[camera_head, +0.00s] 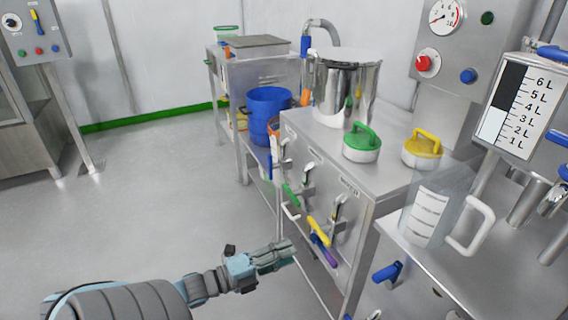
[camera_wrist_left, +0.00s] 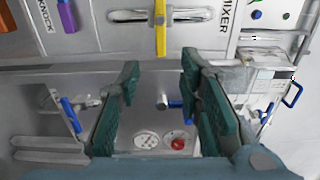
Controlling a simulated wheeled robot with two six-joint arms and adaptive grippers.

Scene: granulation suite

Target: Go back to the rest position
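My left gripper (camera_head: 284,252) is in the lower middle of the head view, at the end of my arm from the left. It is in front of the steel cabinet (camera_head: 352,262) with coloured handles, below and left of the yellow handle (camera_head: 318,230). In the left wrist view its two dark green fingers (camera_wrist_left: 158,95) stand well apart with nothing held between them. A yellow handle (camera_wrist_left: 160,28) shows beyond the fingertips in that view. Whether the fingers touch anything cannot be told. My right gripper is in neither view.
On the cabinet stand a steel pot (camera_head: 342,95), a green-handled lid (camera_head: 362,145) and a yellow-handled one (camera_head: 422,150). A clear measuring jug (camera_head: 428,215) stands on the right-hand steel table (camera_head: 500,285). The floor (camera_head: 150,190) at left is clear.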

